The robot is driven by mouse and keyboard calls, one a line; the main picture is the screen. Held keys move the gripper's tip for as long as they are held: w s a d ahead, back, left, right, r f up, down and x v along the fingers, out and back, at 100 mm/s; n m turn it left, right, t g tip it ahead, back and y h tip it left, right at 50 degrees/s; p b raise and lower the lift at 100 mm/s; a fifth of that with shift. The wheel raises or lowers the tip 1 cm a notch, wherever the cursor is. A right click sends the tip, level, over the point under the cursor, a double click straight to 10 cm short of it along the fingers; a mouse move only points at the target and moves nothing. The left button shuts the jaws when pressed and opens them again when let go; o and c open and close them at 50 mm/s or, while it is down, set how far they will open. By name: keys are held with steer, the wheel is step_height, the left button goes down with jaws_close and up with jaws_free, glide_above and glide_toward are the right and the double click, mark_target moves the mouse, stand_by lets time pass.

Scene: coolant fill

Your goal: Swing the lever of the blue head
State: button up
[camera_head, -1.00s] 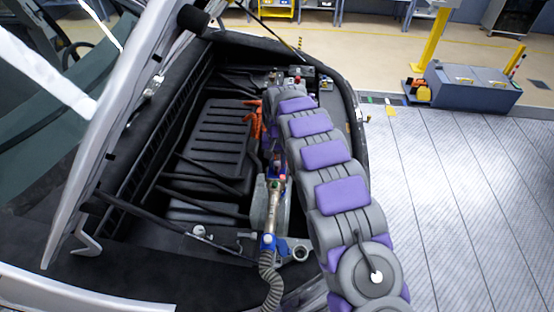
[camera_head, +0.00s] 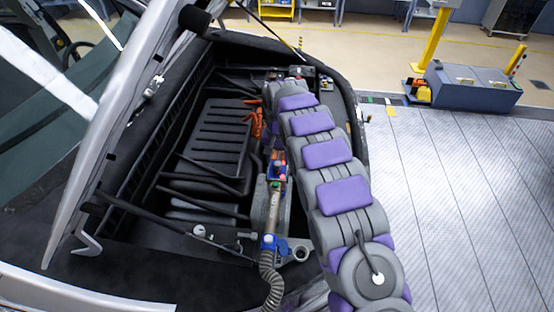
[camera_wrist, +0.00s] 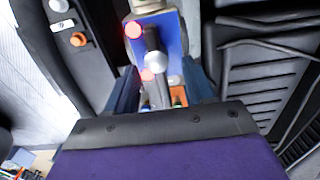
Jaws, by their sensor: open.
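The blue head (camera_head: 277,170) sits at the upper end of a pale tube with a ribbed grey hose, inside the open front bay of the car. In the wrist view the blue head (camera_wrist: 173,38) is close, with red round parts on its left side. A dark lever with a silver rounded end (camera_wrist: 155,60) lies across its front. My gripper (camera_wrist: 163,92) is open, its dark blue fingers on either side of the lever's lower part. I cannot tell whether they touch it.
The raised silver hood (camera_head: 100,130) and its strut bound the left of the bay. A black ribbed cover (camera_head: 215,135) and orange cables (camera_head: 254,120) lie beside the head. The bay's dark rim (camera_head: 350,110) is to the right, with open floor beyond.

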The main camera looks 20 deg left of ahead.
mark_target(278, 160)
step_height(278, 160, up, 16)
steer(key=p, duration=0.1)
steer(key=shift+f, duration=0.15)
stand_by(0.7)
steer(key=s+d+r+m+b, duration=0.15)
steer(key=s+d, duration=0.25)
steer(key=d, duration=0.4)
steer(key=s+d+r+b, duration=0.2)
steer(key=s+d, duration=0.2)
steer(key=d, duration=0.5)
steer(key=s+d+r+m+b, duration=0.1)
steer(key=s+d+r, duration=0.1)
steer(key=s+d, duration=0.45)
steer(key=s+d+f+b, duration=0.1)
steer(key=s+d+f, duration=0.3)
steer(key=s, duration=0.5)
steer(key=s+d+f+g+b, duration=0.1)
steer(key=s+d+f, duration=0.3)
steer(key=s, duration=0.6)
steer(key=s+d+f+b, duration=0.2)
steer(key=s+d+f, duration=0.2)
steer(key=s, duration=0.6)
steer(key=shift+d+g, duration=0.4)
steer(key=shift+d, duration=0.1)
